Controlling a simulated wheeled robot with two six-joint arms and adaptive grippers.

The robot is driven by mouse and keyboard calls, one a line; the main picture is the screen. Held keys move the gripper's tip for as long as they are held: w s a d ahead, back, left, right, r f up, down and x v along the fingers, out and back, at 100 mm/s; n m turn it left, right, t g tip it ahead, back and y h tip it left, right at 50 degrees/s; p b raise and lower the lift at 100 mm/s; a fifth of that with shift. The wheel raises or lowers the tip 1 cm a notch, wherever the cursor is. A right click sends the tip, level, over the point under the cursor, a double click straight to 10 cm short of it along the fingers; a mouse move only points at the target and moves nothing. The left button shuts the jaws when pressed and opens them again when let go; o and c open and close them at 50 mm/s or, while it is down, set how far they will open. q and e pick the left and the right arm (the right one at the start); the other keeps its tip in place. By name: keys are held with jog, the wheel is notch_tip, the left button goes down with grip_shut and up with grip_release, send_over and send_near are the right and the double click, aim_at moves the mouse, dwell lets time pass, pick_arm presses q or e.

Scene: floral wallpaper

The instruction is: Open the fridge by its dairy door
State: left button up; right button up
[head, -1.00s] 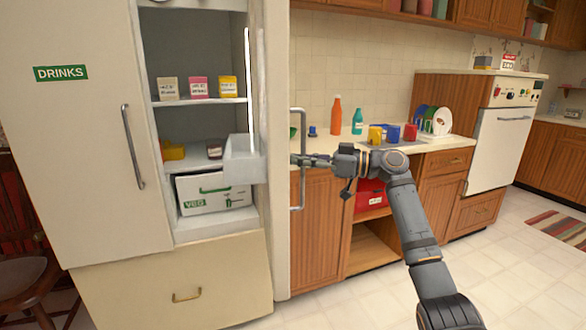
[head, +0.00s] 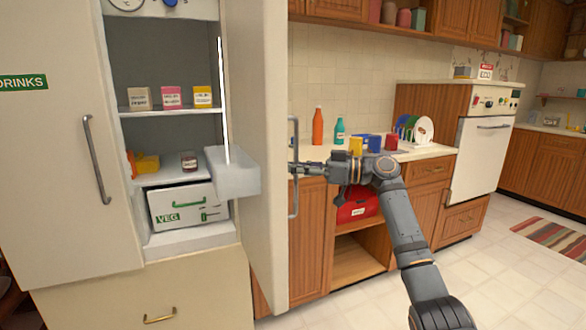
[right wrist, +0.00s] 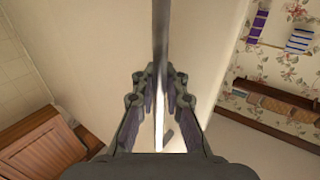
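The fridge (head: 52,180) stands at the left, and its right-hand door (head: 262,130) is swung open. I see this door's inner side with a pale bin (head: 233,173) on it; no dairy label shows. Its upright grey handle (head: 293,205) is at the door's right edge. My right gripper (head: 297,168) reaches it from the right. In the right wrist view the fingers of my right gripper (right wrist: 160,75) close on both sides of the handle bar (right wrist: 160,35). My left gripper is out of view.
The DRINKS door (head: 45,150) is closed. Shelves hold small cartons (head: 171,98) and a VEG drawer (head: 180,206). A counter (head: 420,153) with bottles and mugs stands right of the open door, with an open cabinet below.

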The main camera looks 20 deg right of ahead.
jog(key=o, duration=0.4)
jog(key=shift+s+d, duration=0.2)
jog(key=shift+s, duration=0.05)
jog(key=shift+o, duration=0.2)
jog(key=shift+a, duration=0.1)
jog(key=shift+w, duration=0.1)
jog(key=v, duration=1.2)
